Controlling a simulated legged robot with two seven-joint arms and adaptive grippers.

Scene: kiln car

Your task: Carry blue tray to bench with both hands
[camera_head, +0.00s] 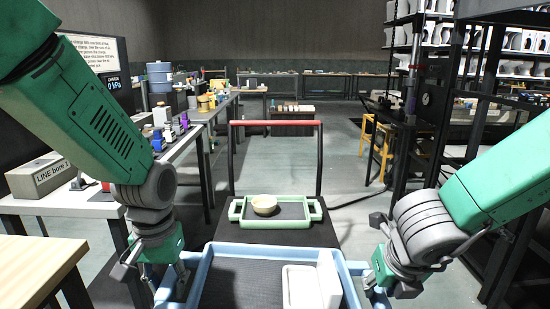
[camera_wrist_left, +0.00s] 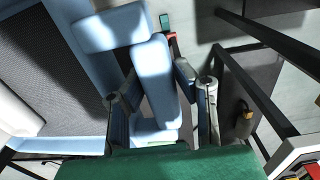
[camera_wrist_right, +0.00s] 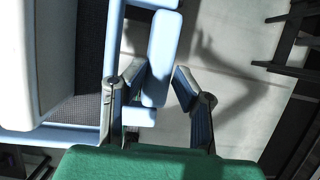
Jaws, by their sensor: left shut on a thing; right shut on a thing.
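The blue tray (camera_head: 260,252) is at the bottom of the head view, with a dark inner floor and light blue rims. Its near edge is cut off by the frame. My left gripper (camera_head: 174,287) is shut on the tray's left handle (camera_wrist_left: 153,80), which passes between the fingers in the left wrist view. My right gripper (camera_head: 370,284) is shut on the tray's right handle (camera_wrist_right: 158,60) in the right wrist view. A white block-like object (camera_head: 306,284) sits in the tray's right part. The wooden-topped bench (camera_head: 38,268) at lower left may be the task's bench; I cannot tell.
A cart with a red push bar (camera_head: 275,123) stands ahead, carrying a green tray (camera_head: 288,224) with a cream bowl (camera_head: 264,205). A cluttered table (camera_head: 80,205) runs along the left. Black racks (camera_head: 482,150) and a yellow stool (camera_head: 375,143) stand right. Grey floor (camera_head: 347,165) is open beyond the cart.

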